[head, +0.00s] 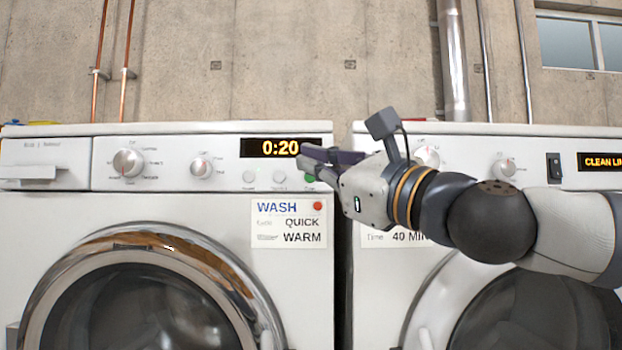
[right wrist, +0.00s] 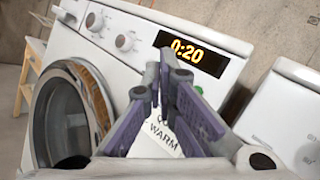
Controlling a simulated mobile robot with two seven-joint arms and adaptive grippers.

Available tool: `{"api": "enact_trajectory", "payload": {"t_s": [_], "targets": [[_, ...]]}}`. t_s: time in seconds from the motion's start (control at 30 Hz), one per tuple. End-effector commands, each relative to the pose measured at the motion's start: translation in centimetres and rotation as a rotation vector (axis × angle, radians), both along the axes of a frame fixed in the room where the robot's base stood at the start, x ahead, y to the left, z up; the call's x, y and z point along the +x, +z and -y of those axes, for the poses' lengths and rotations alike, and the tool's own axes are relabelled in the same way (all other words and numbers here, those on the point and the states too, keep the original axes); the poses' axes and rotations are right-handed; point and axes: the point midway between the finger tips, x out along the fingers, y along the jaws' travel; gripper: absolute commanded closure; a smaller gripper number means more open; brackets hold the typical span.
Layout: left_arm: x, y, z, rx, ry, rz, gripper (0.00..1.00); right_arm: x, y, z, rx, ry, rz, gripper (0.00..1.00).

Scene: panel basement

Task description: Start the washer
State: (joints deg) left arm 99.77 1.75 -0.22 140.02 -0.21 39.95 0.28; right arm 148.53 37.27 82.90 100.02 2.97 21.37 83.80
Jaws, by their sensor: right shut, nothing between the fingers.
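The white washer (head: 210,228) stands at the left, its round door closed. Its display (head: 282,148) reads 0:20 and also shows in the right wrist view (right wrist: 192,53). A large dial (head: 128,162) and a smaller dial (head: 200,167) sit left of the display. Below it are two pale buttons and a green button (head: 309,179), partly covered by my gripper. A card (head: 288,224) reads WASH, QUICK, WARM, with a red dot. My right gripper (head: 306,158) is shut and empty, at the panel's right end by the green button; contact cannot be told. My left gripper is not in view.
A second white machine (head: 460,145) stands at the right across a narrow dark gap, with a CLEAN LINT-like display (head: 602,162) and a black switch (head: 554,167). My right arm crosses its front. A concrete wall with pipes is behind. A wooden stool (right wrist: 32,70) stands at the left.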

Motion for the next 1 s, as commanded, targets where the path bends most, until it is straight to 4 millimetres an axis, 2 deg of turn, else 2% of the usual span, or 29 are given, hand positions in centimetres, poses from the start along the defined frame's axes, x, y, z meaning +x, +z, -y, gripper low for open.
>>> {"api": "enact_trajectory", "payload": {"t_s": [0.23,0.73,1.0], "targets": [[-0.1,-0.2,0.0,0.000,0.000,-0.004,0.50,0.9,-0.1,0.0,-0.001,-0.002,-0.001,1.00],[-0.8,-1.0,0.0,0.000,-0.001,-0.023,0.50,7.8,-0.1,-0.1,-0.001,-0.001,-0.001,1.00],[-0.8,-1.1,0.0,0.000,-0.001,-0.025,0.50,8.8,-0.1,-0.1,-0.003,-0.001,0.000,1.00]]}}
